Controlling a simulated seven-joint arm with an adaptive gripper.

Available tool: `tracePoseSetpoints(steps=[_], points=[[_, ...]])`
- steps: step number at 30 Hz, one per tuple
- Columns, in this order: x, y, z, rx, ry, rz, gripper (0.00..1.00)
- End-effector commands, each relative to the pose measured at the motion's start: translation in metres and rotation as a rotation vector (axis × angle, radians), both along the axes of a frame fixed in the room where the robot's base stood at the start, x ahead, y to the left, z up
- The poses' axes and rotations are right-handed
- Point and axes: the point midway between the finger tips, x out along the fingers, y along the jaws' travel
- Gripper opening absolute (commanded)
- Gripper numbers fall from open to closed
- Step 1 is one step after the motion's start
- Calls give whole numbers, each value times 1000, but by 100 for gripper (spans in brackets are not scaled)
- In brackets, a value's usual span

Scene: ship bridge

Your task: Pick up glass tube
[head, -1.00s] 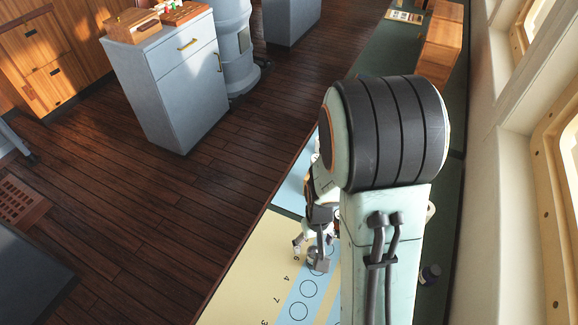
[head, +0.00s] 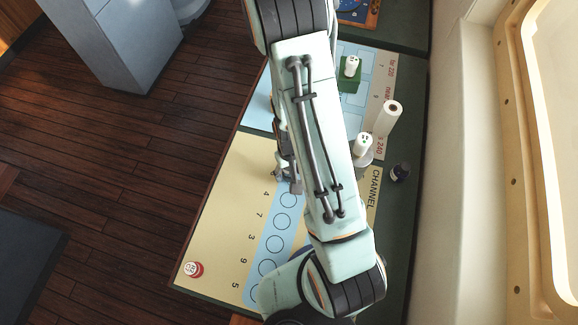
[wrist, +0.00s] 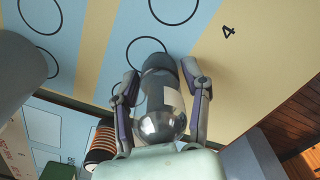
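In the wrist view a glass tube (wrist: 160,125), clear and rounded at the near end with a pale label and a dark grey far end, is between the two fingers of my gripper (wrist: 160,72). Its dark end is over a printed circle on the mat; I cannot tell whether it touches the mat. The fingers stand apart on either side, with narrow gaps at the tips. In the head view my gripper (head: 286,178) is low over the mat's circle row, partly behind my arm. The tube is not clear there.
The printed mat (head: 240,200) covers the bench. A red-and-white can (head: 194,269) stands near its front left corner. At right are a white roll (head: 388,117), a white bottle (head: 363,145) and a dark jar (head: 400,172). A green block (head: 350,86) holds another white bottle (head: 351,66).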

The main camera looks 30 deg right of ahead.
Motion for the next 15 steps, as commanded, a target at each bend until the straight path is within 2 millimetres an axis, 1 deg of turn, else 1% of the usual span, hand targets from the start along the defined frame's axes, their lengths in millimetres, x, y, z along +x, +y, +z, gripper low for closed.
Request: tracePoseSetpoints(steps=[1,3,15], points=[[0,0,0,0,0,0,22],[0,0,0,0,0,0,2],[0,0,1,0,0,0,1]])
